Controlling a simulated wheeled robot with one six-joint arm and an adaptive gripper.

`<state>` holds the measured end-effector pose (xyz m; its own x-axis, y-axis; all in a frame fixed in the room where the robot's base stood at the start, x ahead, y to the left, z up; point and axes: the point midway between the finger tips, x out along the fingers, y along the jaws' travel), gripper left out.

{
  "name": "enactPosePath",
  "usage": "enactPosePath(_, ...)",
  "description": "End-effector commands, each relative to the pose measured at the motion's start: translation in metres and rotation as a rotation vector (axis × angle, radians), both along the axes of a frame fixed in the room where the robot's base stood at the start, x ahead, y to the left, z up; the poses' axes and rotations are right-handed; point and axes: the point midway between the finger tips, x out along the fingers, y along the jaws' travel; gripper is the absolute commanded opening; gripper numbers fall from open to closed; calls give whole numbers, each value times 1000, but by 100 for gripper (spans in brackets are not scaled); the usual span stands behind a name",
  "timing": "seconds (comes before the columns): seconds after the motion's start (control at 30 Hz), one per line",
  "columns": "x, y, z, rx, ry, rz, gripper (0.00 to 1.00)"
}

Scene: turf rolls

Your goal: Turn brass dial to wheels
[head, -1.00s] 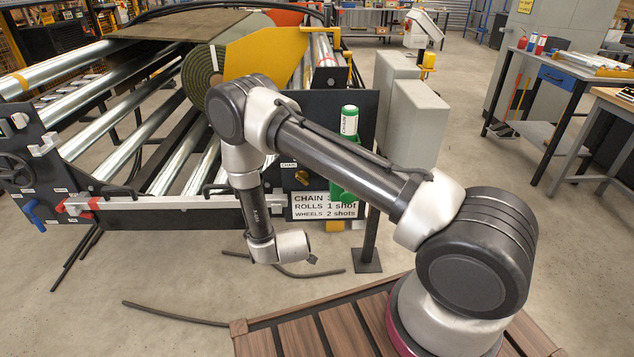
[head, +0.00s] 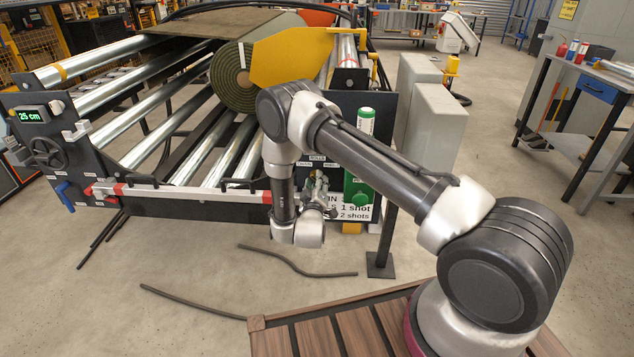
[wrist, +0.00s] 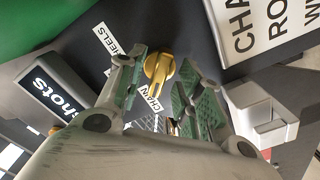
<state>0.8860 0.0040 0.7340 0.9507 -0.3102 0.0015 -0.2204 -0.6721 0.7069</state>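The brass dial (wrist: 158,68) shows in the wrist view on a dark panel, with its narrow end toward the CHAIN label (wrist: 152,97). The WHEELS label (wrist: 109,42) is at its upper left; another label is mostly hidden behind the left finger. My gripper (wrist: 160,78) is open, with one green-padded finger on each side of the dial; I see no clear contact. In the head view my gripper (head: 328,207) is at the front of the dark panel (head: 378,120), and the dial cannot be made out there.
A green bottle-like unit (head: 359,165) is mounted right of the gripper. A small "shots" box (wrist: 60,90) is left in the wrist view. The roller frame (head: 180,195) stands left, grey cabinets (head: 432,125) right. Dark hoses (head: 300,267) lie on the floor.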

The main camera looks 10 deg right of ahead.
Motion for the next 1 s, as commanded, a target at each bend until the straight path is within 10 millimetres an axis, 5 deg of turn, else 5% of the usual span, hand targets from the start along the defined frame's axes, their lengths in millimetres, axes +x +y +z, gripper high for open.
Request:
enactPosePath(0.4,13,-4,0,-1,2,1,36)
enactPosePath(0.6,12,-4,0,-1,2,1,0)
enactPosePath(1.0,12,-4,0,37,-10,1,0)
